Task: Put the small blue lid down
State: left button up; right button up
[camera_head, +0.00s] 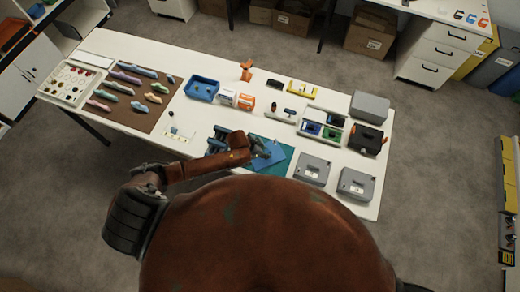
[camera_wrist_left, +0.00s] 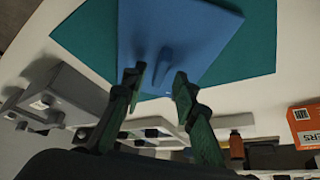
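The small blue lid (camera_head: 266,160) is a flat blue plate with a raised handle. It lies over a teal mat (camera_head: 287,153) near the front middle of the table; whether it rests flat is hard to tell. In the left wrist view the lid (camera_wrist_left: 190,25) fills the upper middle, with the mat (camera_wrist_left: 258,40) around it. My left gripper (camera_head: 262,147) is over the lid. In the wrist view its fingers (camera_wrist_left: 160,80) are apart on either side of the handle, with gaps visible, so it looks open and empty. My right gripper is out of view.
Two grey boxes (camera_head: 313,169) (camera_head: 356,184) stand right of the mat. A blue rack-like object (camera_head: 218,138) stands left of it. Behind are a blue tray (camera_head: 202,88), an orange-white box (camera_head: 246,102), a divided tray (camera_head: 321,128) and a black box (camera_head: 367,138).

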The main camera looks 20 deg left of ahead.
pick_arm(q)
jog(key=v, duration=1.1)
jog(key=shift+d, duration=0.1)
